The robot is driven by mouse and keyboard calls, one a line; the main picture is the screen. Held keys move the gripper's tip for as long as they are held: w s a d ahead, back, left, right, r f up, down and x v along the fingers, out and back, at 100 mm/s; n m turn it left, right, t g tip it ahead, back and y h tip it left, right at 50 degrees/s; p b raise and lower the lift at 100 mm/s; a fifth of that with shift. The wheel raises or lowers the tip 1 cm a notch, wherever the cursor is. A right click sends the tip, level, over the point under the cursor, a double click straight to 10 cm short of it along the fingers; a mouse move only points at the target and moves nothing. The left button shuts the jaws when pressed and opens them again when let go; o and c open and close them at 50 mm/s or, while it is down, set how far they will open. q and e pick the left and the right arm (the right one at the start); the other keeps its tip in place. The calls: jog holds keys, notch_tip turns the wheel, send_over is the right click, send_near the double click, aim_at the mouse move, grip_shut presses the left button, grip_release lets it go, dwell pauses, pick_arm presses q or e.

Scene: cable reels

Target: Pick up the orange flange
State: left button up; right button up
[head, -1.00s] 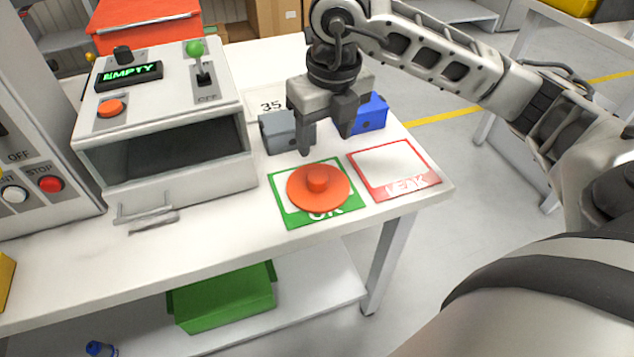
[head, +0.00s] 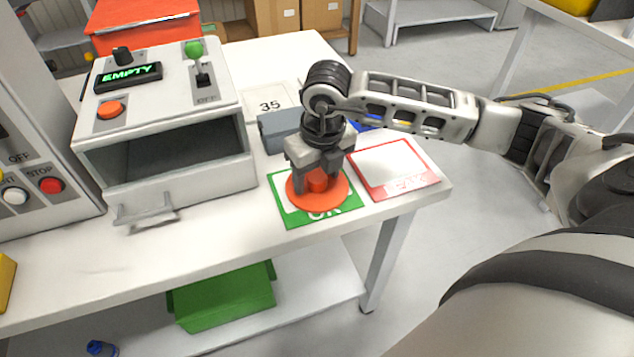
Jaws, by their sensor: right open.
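The orange flange (head: 322,203) is a flat round disc with a short raised hub in its middle. It lies on the green-bordered OK mat (head: 289,217) near the table's front right. My right gripper (head: 317,187) points down over the flange, with its open fingers on either side of the hub. I cannot tell whether the fingers touch the hub. My left gripper is not in view.
A red-bordered LEAK mat (head: 407,187) lies right of the OK mat. A grey block (head: 281,131) and a mostly hidden blue block (head: 368,122) stand behind. A machine with an open chamber and EMPTY display (head: 128,75) stands left. Bare tabletop (head: 200,230) lies in front.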

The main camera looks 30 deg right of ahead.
jog(key=c, duration=1.1)
jog(key=shift+r, duration=0.15)
